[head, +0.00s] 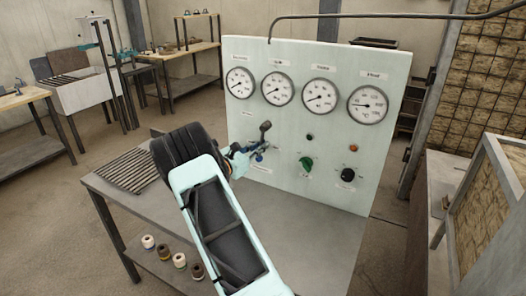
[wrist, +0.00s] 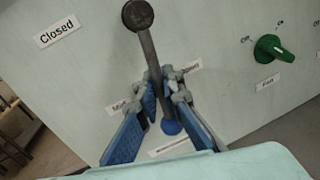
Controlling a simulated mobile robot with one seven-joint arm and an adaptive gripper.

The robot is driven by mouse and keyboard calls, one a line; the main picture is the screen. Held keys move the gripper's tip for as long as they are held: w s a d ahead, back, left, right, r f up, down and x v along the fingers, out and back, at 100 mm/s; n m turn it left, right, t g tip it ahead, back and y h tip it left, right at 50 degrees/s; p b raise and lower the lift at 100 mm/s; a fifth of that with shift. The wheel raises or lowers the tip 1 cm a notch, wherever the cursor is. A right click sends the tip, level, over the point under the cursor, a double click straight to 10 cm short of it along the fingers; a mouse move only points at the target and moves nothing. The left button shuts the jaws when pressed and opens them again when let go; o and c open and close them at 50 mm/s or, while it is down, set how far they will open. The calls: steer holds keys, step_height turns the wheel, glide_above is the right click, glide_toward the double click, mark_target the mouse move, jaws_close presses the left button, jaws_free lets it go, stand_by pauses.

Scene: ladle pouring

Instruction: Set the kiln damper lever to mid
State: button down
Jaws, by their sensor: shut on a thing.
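The damper lever (wrist: 150,47) is a dark rod with a round black knob, on a pale upright panel. In the wrist view it points up and slightly left, with a blue round piece (wrist: 171,127) by its lower end. A "Closed" label (wrist: 57,32) is to the left of the knob. Labels reading "Mid" (wrist: 118,106) and apparently "Open" (wrist: 190,69) are partly hidden by my gripper (wrist: 160,87). My gripper's blue-padded fingers are shut on the rod below the knob. In the head view the lever's knob (head: 265,126) shows above my gripper (head: 243,152).
The panel (head: 320,60) bears several gauges, a green knob (head: 306,163) and a black knob (head: 348,174). A grey table (head: 300,245) stands before it, with a slatted grate (head: 128,171) at left. Several small jars (head: 180,260) stand on a lower shelf.

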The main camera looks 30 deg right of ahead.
mark_target(257, 135)
steer(key=m+b, duration=0.1)
steer(key=w+a+m+b, duration=0.1)
steer(key=b, duration=0.1)
steer(key=shift+w, duration=0.25)
steer(key=shift+w+a+r+m+y+b, duration=0.35)
steer(key=shift+w+r+m+b, duration=0.15)
steer(key=shift+m+b, duration=0.7)
steer(key=shift+w+a+r+m+y+b, duration=0.2)
steer(key=shift+w+r+m+y+b, duration=0.25)
steer(key=shift+m+b, duration=0.75)
steer(key=shift+w, duration=0.1)
steer(key=c, duration=2.3)
jaws_free()
steer(key=shift+r, duration=0.1)
steer(key=shift+c, duration=0.2)
steer(key=v, duration=1.2)
